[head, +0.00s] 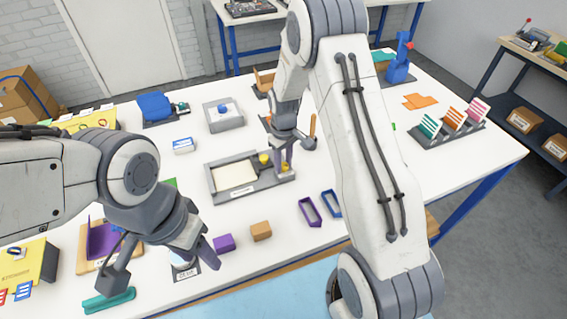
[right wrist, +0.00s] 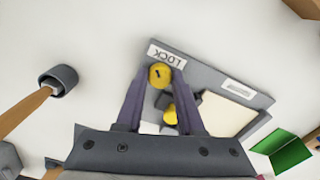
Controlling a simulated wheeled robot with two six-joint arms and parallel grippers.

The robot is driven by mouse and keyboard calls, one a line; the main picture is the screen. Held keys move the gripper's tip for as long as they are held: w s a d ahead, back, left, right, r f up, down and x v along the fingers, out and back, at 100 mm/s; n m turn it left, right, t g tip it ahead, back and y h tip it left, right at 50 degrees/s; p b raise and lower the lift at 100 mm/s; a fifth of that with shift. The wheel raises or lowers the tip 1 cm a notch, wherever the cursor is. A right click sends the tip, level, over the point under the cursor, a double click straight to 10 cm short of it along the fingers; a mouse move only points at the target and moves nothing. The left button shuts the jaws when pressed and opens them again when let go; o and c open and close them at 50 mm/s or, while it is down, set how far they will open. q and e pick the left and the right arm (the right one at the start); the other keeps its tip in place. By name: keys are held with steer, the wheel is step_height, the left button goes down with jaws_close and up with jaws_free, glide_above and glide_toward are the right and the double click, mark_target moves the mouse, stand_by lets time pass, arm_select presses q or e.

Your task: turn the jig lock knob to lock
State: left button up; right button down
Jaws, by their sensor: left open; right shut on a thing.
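The grey jig (head: 215,183) lies on the white table with a pale panel (head: 236,173) in it. It also shows in the right wrist view (right wrist: 203,73). The yellow lock knob (right wrist: 160,76) sits at the jig's end, beside the white LOCK label (right wrist: 166,54). A small dark mark shows on the knob's top. My right gripper (right wrist: 158,82) is shut on the knob, one finger on each side. In the head view, my right gripper (head: 284,163) reaches down to the jig's right end. My left gripper (head: 163,265) is open and empty over the table's front left.
A second yellow part (right wrist: 171,115) is on the jig near the knob. A purple block (head: 224,243) and an orange block (head: 261,231) lie in front of the jig. A grey tray (head: 222,118) with a blue knob stands behind it. A wood-handled tool (right wrist: 25,108) is nearby.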

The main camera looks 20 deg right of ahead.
mark_target(284, 164)
steer(key=m, duration=0.4)
steer(key=shift+m+b, duration=0.3)
steer(key=shift+b, duration=0.05)
steer(key=shift+w+r+m, duration=0.1)
steer(key=shift+m, duration=1.7)
steer(key=c, duration=0.5)
jaws_free()
steer(key=shift+b, duration=0.3)
step_height(284, 164, up, 10)
steer(key=shift+r+b, duration=0.2)
steer(key=shift+b, duration=0.85)
